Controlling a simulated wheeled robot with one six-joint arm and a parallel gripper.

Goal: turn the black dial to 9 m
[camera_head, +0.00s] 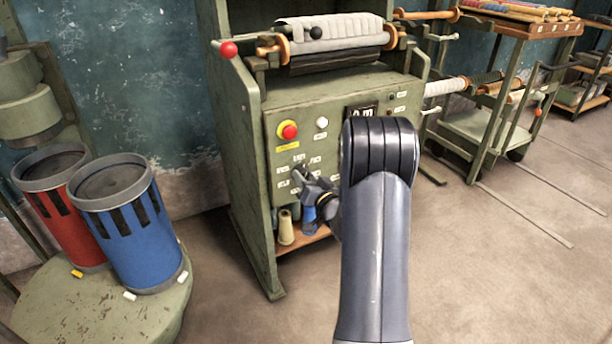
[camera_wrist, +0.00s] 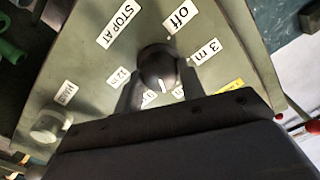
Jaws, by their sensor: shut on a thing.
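The black dial (camera_wrist: 158,65) sits on a green panel under a STOP AT label (camera_wrist: 118,25). My gripper (camera_wrist: 162,78) is shut on it, one finger on each side; in the head view my gripper (camera_head: 308,180) reaches the panel's lower left. The dial's white mark points down in the wrist view, between two partly hidden labels, seemingly 6 m (camera_wrist: 179,92) and 9 m (camera_wrist: 149,97). The Off label (camera_wrist: 181,17), 3 m label (camera_wrist: 205,51) and 12 m label (camera_wrist: 121,76) are around it. My arm hides part of the panel.
A red button (camera_head: 288,130), a white button (camera_head: 321,122) and a partly hidden display (camera_head: 362,112) are on the panel. A red-knobbed lever (camera_head: 229,49) is above. Blue (camera_head: 130,230) and red (camera_head: 55,215) drums stand left. Open floor lies right.

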